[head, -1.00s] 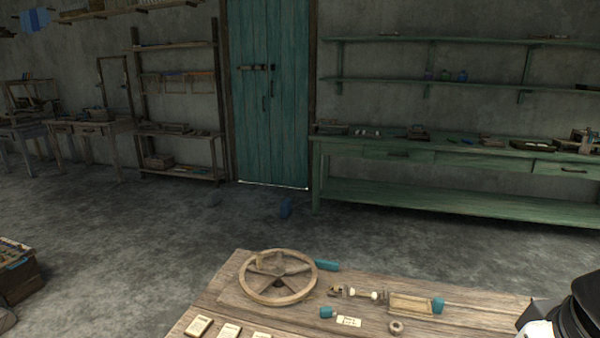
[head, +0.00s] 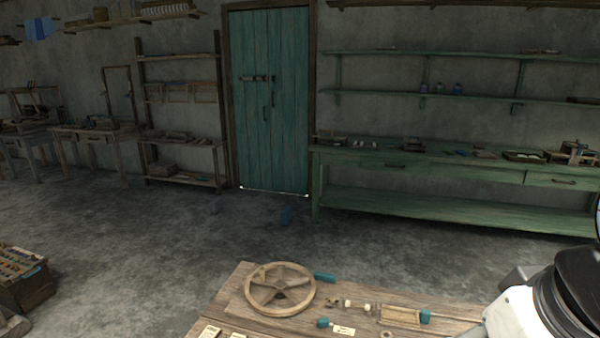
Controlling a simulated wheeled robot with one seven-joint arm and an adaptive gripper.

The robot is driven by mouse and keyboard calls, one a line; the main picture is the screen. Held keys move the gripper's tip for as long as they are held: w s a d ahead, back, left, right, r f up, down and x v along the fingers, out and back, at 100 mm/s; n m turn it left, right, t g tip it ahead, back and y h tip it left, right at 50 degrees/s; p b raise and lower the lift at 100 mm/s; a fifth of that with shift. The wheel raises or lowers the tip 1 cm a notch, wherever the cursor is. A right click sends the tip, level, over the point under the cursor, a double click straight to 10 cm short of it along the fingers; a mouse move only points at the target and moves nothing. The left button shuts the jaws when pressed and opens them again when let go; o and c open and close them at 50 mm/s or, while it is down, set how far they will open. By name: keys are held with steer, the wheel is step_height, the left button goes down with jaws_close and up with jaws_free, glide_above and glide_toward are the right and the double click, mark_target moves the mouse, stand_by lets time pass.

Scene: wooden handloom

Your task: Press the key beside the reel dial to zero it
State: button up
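A wooden spoked wheel (head: 280,290), which looks like the reel, lies flat on the near wooden table (head: 240,312) in the head view. To its right are a small shaft with pale collars (head: 358,306), a wooden block with a teal end (head: 402,317), a small teal piece (head: 324,323) and a pale label (head: 344,330). I cannot tell which of these is the dial or its key. My white and black arm (head: 545,305) shows at the lower right corner. My gripper is outside the picture.
Pale cards (head: 209,333) are cut off at the bottom edge. A crate (head: 22,278) stands on the floor at left. A long green workbench (head: 450,205) lines the back wall beside a teal door (head: 270,100). The floor between is mostly open.

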jaws_close()
stand_by(1.1)
